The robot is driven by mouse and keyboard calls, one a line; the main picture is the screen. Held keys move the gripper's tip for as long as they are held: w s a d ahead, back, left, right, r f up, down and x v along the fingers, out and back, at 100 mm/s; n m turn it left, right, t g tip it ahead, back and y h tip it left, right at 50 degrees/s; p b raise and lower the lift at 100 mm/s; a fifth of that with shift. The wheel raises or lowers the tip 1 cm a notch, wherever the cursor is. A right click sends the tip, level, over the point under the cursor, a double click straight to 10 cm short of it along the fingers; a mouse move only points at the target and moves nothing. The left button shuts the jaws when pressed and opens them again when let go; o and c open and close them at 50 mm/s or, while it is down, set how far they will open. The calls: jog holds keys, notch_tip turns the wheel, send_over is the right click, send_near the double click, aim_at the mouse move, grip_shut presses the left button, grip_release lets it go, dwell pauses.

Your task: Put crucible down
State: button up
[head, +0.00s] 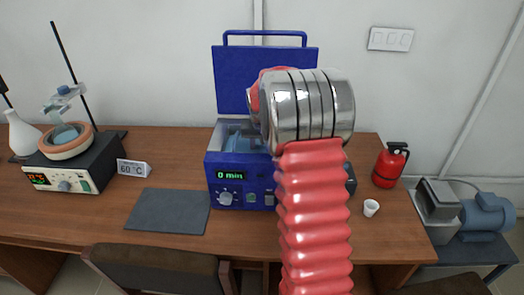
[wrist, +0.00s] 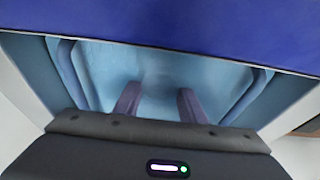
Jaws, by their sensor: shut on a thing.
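My gripper (wrist: 158,96) points into the open blue bath (head: 240,165), its two dark fingers spread a little apart over the pale blue basin (wrist: 95,65). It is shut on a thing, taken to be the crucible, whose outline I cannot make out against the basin. In the head view my red and metal arm hides the gripper and the right part of the bath. A small white cup-shaped crucible (head: 371,207) stands upright on the table to the right of the bath, apart from my gripper.
The bath's blue lid (head: 234,80) stands open behind; its display reads 0 min. A grey mat (head: 167,211) lies bare to the left. Further left are a 60 °C sign (head: 133,168) and a heater (head: 70,165). A red extinguisher (head: 390,166) stands at the right.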

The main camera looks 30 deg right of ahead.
jog(key=o, duration=1)
jog(key=shift+f, duration=0.1)
jog(key=v, duration=1.2)
jog(key=shift+w, duration=0.1)
